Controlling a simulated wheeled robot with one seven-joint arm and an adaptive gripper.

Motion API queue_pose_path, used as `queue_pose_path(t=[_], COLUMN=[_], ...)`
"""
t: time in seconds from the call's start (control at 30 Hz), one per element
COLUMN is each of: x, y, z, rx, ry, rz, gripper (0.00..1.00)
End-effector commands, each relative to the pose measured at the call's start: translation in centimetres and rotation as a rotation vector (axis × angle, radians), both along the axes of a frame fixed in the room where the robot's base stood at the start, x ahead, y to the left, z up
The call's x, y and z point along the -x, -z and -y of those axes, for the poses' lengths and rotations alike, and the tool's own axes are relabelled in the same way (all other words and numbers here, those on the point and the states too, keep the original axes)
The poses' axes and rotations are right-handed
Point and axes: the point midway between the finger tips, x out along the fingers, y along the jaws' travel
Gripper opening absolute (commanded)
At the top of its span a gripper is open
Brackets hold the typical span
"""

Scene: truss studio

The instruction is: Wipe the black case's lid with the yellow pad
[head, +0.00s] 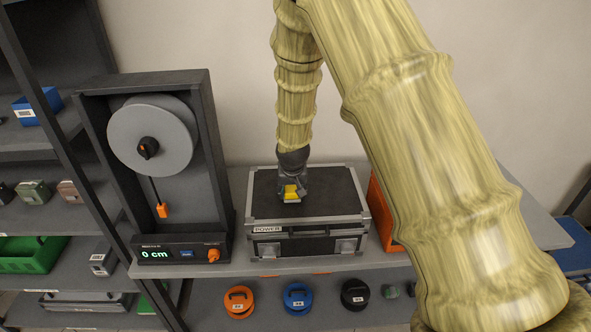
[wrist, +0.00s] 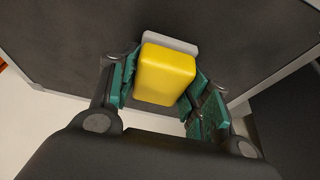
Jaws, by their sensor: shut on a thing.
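The black case (head: 265,212) stands closed on the grey table, with a dark lid, silver edges and a label reading POWER on its front. The lid also fills much of the wrist view (wrist: 60,45). My gripper (head: 291,190) points down over the front left part of the lid. It is shut on the yellow pad (wrist: 167,73), which also shows in the head view (head: 291,192). A pale grey layer lies along the pad's far edge, at the lid. I cannot tell whether the pad touches the lid.
A dark frame with a grey wheel (head: 150,137) and a display reading 0 cm stands left of the case. An orange bin (head: 381,213) stands close at its right, partly behind my arm. Round weights (head: 297,298) sit on the lower shelf. Bare table (head: 530,225) shows at right.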

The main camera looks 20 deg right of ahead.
Motion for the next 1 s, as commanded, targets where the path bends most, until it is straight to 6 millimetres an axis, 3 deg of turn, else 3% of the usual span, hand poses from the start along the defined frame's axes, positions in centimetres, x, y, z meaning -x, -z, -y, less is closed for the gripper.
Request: queue_pose_path(t=[0.23,0.37,0.87,0.93,1.0], x=[-0.1,0.0,-0.1,-0.1,-0.2], y=[-0.9,-0.2,-0.3,-0.7,-3.0], z=[-1.4,-1.8,1.1,1.0,1.0], rx=[0.0,0.0,-0.001,0.0,-0.001], ry=[0.004,0.008,-0.004,-0.006,-0.005], rz=[0.0,-0.002,-0.003,-0.002,0.003], gripper=[0.25,0.25,0.25,0.25,0.25])
